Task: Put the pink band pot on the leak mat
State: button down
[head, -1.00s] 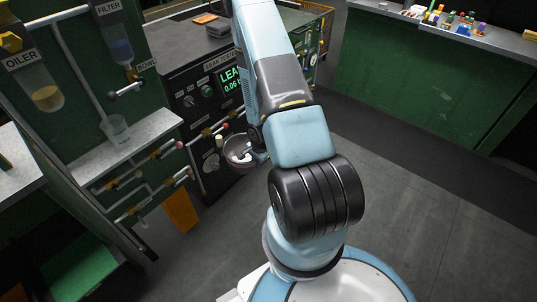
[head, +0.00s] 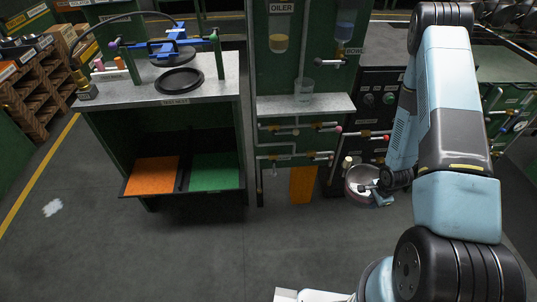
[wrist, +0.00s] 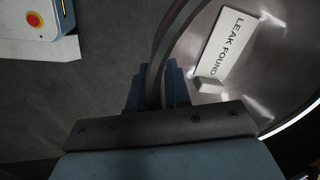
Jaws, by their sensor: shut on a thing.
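The pot (head: 354,194) is a round metal pan with a pinkish rim, held in the air in front of the dark leak tester (head: 372,95). My gripper (head: 377,188) is shut on its wall at the right side. In the wrist view the fingers (wrist: 158,88) pinch the wall, and a white "LEAK FOUND" tag (wrist: 228,42) lies inside the shiny pot. An orange mat (head: 152,176) and a green mat (head: 214,169) lie side by side on a low shelf at the left. No readable label tells which is the leak mat.
Above the mats is a grey worktop (head: 215,85) with a black ring (head: 179,80) and blue clamp. The floor before the shelf is clear.

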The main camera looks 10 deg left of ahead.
aim_at(150, 173)
jog(key=u, duration=0.75)
jog(key=k, duration=1.1)
jog(key=u, duration=0.4)
jog(key=i, duration=0.45)
jog(key=u, duration=0.8)
jog(key=i, duration=0.7)
jog(key=u, duration=0.45)
jog(key=i, duration=1.5)
jog(key=z, duration=1.3)
